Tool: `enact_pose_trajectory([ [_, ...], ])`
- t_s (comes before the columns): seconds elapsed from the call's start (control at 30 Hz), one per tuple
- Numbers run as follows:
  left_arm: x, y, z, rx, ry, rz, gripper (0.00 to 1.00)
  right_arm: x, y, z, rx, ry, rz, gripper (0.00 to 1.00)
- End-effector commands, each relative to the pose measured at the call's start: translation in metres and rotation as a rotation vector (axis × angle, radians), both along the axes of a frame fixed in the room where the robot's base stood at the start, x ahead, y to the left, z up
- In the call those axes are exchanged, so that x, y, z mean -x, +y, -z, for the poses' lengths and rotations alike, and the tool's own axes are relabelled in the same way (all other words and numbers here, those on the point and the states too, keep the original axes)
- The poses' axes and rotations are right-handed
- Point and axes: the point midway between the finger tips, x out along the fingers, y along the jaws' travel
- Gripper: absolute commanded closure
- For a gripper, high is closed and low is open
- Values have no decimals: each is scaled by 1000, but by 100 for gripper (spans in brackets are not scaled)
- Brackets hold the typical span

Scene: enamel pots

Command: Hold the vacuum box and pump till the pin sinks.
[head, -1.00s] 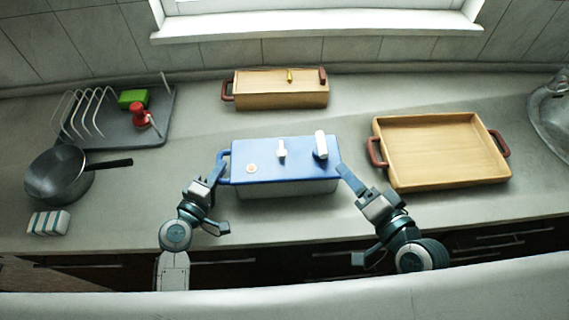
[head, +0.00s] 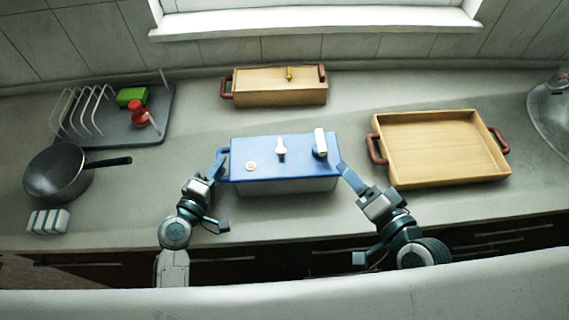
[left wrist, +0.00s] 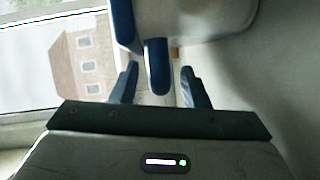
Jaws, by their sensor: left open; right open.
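The vacuum box (head: 265,175) stands in the middle of the counter, with a blue lid and a grey lower body. A white upright pump handle (head: 320,142) is at the lid's right end. A white lever-like piece (head: 281,150) is mid-lid, and a small round cream disc (head: 252,166) is at the left; I cannot tell the pin's height. My left gripper (head: 219,165) is open at the box's left blue handle. In the left wrist view the handle (left wrist: 157,68) lies between its spread fingers (left wrist: 159,85). My right gripper (head: 343,170) is open beside the lid's right end.
A wooden box (head: 275,92) with a yellow piece is behind. A wooden tray (head: 440,150) lies to the right. A dark pan (head: 58,175), striped block (head: 48,221) and dish rack (head: 105,125) are at the left. Bare counter lies around the vacuum box.

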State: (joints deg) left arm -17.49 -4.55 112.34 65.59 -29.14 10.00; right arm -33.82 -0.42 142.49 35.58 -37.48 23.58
Motion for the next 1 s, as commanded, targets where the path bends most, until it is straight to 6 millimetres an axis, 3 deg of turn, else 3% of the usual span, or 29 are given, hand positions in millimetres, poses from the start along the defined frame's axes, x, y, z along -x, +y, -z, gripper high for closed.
enact_pose_trajectory([
  [0.17,16,8,0,-3,2,1,58,0,0,0,0,0,0,19],
  [0.6,93,44,-8,-3,3,1,58,0,0,0,0,0,0,19],
  [0.83,107,51,-14,-2,2,1,58,0,0,-4,0,0,0,19],
  [1.0,107,52,-37,-1,0,0,58,0,0,-23,0,0,0,19],
])
